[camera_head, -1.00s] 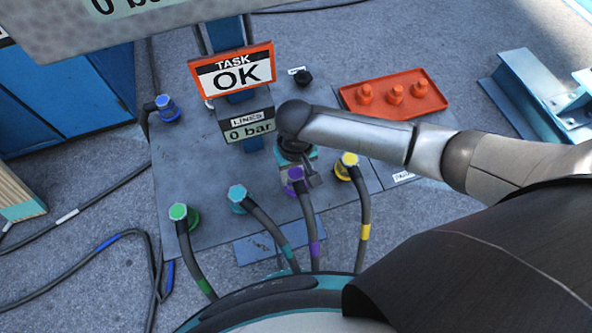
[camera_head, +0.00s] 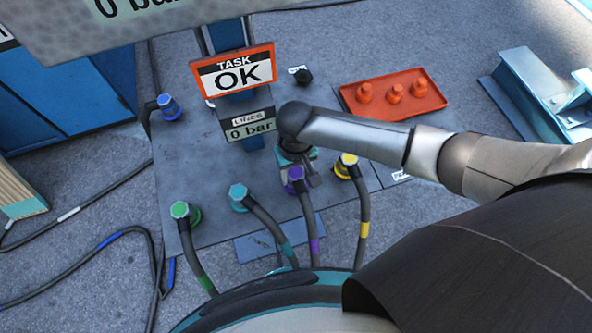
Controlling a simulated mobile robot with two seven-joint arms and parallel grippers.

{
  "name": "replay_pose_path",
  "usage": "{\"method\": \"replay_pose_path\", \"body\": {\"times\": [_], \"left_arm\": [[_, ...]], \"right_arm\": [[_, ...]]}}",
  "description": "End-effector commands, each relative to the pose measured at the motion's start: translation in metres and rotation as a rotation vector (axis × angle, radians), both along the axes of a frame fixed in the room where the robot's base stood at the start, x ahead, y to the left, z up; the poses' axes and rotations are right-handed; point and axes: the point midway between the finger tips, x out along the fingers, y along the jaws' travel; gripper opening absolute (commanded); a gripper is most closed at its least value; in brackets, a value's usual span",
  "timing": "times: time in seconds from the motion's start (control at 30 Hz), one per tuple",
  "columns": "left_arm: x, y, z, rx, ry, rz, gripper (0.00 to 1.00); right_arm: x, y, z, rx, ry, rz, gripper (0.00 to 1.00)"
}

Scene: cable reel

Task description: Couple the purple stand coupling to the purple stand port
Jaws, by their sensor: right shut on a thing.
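The purple coupling (camera_head: 295,174) is at the end of a dark hose with a purple band (camera_head: 314,246), on the grey plate. My right gripper (camera_head: 300,168) is over it from above and shut on it, with the wrist hiding much of the jaws. The purple port is hidden under the coupling and gripper, so I cannot see how the two meet. The sign (camera_head: 234,74) reads "TASK OK". My left gripper is not in view.
Green (camera_head: 181,211), teal (camera_head: 239,193), yellow (camera_head: 348,161) and blue (camera_head: 166,103) couplings with hoses stand around it. A "LINES 0 bar" display (camera_head: 250,126) is behind. A red tray (camera_head: 354,106) holds several orange caps.

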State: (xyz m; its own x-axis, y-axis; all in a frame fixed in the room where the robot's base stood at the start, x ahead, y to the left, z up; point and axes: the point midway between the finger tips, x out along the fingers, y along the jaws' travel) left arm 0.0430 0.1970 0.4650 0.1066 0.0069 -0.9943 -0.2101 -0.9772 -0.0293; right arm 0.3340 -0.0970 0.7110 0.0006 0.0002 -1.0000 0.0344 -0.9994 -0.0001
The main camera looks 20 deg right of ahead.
Motion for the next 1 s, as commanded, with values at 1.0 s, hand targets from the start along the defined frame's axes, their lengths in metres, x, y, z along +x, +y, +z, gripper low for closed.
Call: {"method": "replay_pose_path", "body": {"times": [1.0], "left_arm": [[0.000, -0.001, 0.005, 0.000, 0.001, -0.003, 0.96]], "right_arm": [[0.000, 0.001, -0.009, 0.001, -0.001, 0.000, 0.00]]}}
